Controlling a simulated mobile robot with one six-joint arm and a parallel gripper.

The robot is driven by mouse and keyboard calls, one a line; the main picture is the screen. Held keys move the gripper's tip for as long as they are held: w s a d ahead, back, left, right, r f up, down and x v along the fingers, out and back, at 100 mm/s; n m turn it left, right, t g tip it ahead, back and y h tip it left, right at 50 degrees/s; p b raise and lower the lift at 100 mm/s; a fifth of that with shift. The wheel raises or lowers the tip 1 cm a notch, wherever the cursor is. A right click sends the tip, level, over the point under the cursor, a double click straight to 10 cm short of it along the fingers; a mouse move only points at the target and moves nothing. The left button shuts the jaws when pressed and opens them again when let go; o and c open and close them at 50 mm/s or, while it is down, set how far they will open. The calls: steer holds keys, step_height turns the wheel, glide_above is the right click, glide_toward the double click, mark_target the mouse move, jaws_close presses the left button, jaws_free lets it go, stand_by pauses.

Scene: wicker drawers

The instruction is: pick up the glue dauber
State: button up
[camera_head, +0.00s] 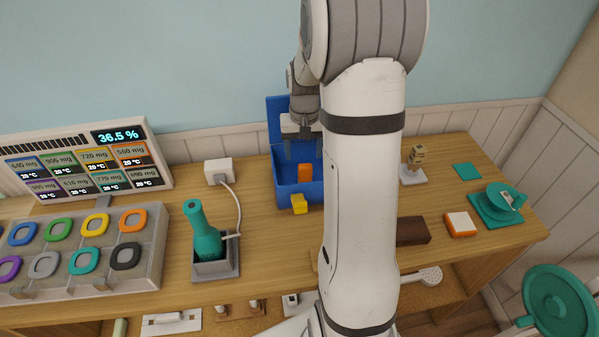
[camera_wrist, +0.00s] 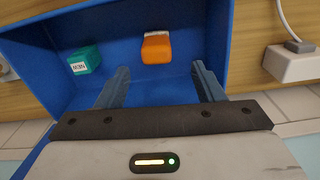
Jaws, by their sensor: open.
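I cannot tell for sure which thing is the glue dauber. An orange piece with a pale end, possibly it, lies in the open blue box (camera_head: 300,192); this orange piece (camera_head: 305,173) also shows in the wrist view (camera_wrist: 156,48). A teal block (camera_wrist: 84,61) marked "NEW" is in the same box. My gripper (camera_head: 303,153) is open and empty at the box, with its fingers pointing into it. In the wrist view the orange piece is beyond the gap between the fingertips (camera_wrist: 161,70). My arm hides part of the bench to the right of the box.
A white plug unit (camera_head: 218,171) with a cord stands left, near a teal handled tool (camera_head: 203,232) in a grey holder. A display (camera_head: 85,160) and ring tray (camera_head: 155,270) stand farther left. A teal dispenser (camera_head: 497,205) is at right.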

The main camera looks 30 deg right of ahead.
mark_target(305, 165)
steer(key=f, duration=0.4)
steer(key=f+p, duration=0.1)
steer(key=f, duration=0.2)
steer(key=shift+s+d+f, duration=0.15)
steer(key=shift+s+f, duration=0.05)
steer(key=shift+f, duration=0.15)
steer(key=shift+c, duration=0.3)
steer(key=c, duration=1)
step_height(305, 165, up, 10)
steer(key=shift+r+b, duration=0.1)
steer(key=shift+b, duration=0.3)
